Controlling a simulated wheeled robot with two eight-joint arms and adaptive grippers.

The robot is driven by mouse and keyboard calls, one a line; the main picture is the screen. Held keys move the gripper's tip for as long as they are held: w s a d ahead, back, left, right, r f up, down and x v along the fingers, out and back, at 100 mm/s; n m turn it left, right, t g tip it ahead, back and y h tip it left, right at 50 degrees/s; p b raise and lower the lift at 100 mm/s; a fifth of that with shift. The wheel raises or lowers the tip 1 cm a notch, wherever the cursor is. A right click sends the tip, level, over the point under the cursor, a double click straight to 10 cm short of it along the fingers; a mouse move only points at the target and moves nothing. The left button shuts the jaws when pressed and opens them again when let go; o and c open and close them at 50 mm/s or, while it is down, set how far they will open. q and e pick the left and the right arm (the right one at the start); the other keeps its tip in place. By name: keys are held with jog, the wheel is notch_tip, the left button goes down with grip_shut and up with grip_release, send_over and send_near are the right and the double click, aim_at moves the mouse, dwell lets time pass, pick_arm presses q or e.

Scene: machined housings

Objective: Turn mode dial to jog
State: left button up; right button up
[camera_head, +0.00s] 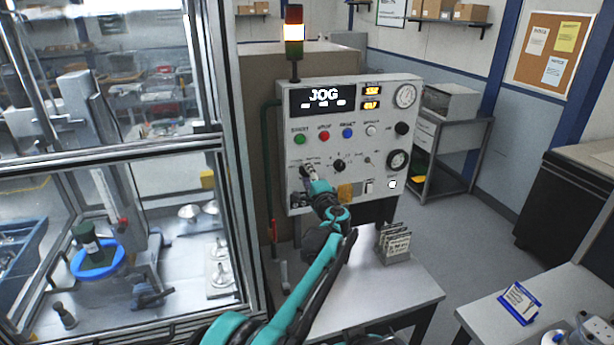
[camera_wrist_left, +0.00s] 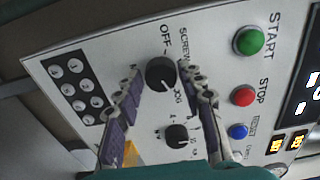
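The mode dial (camera_wrist_left: 160,73) is a black round knob on the light grey control panel (camera_head: 350,115), with OFF, SCREW and JOG labels around it in the left wrist view. The panel's display (camera_head: 318,99) reads JOG. My left gripper (camera_wrist_left: 160,75) has its two fingers on either side of the dial, apart, with small gaps showing between fingertips and knob. In the head view the left gripper (camera_head: 308,177) is at the panel's lower left and partly covers the dial. The exact pointer direction is hard to read. My right gripper is not in view.
A second black knob (camera_wrist_left: 177,135) sits near one finger. Green START (camera_wrist_left: 249,40), red STOP (camera_wrist_left: 243,97) and blue (camera_wrist_left: 238,131) buttons are close by. A glass-walled machine (camera_head: 120,160) stands left of the arm.

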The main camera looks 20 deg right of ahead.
pick_arm(q)
jog(key=shift+o, duration=0.4)
jog(key=s, duration=1.2)
jog(key=shift+d, duration=0.25)
jog(key=shift+f, duration=0.1)
